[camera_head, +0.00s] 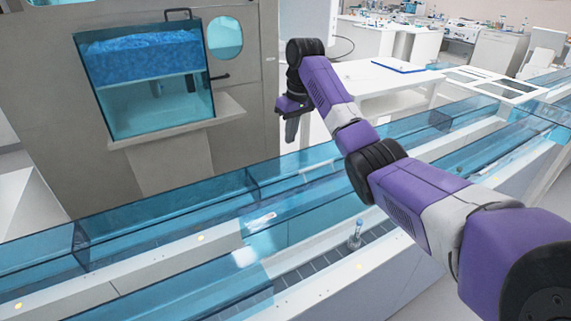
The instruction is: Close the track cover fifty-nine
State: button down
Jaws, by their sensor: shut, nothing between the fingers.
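A long track with clear blue covers runs from the lower left to the upper right. In its near lane, a stretch of the slatted conveyor (312,270) lies uncovered, with a small tube (356,236) standing upright on it. A blue cover panel (285,232) lies beside this gap, and another near-lane cover (190,295) lies to the left of it. No number can be read, so I cannot tell which cover is fifty-nine. My gripper (291,131) is beyond the far side of the track in the picture, pointing down, apart from the covers. Its fingers are small and dark; it looks shut and empty.
A grey cabinet (160,165) with a blue window stands behind the track at left. A white table (375,80) with a blue-edged sheet (398,66) stands behind my arm. My arm hides part of the track at right.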

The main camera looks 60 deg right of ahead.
notch_tip(320, 180, down, 10)
jog(key=w+p, duration=0.1)
jog(key=shift+s+a+r+p, duration=0.1)
jog(key=shift+s+a+p, duration=0.15)
jog(key=shift+s, duration=0.35)
jog(key=shift+s+a+r+p, duration=0.2)
jog(key=shift+s+a, duration=0.1)
jog(key=shift+s, duration=0.35)
jog(key=shift+s+a+r+p, duration=0.1)
jog(key=shift+s+a+p, duration=0.15)
jog(key=shift+s, duration=0.35)
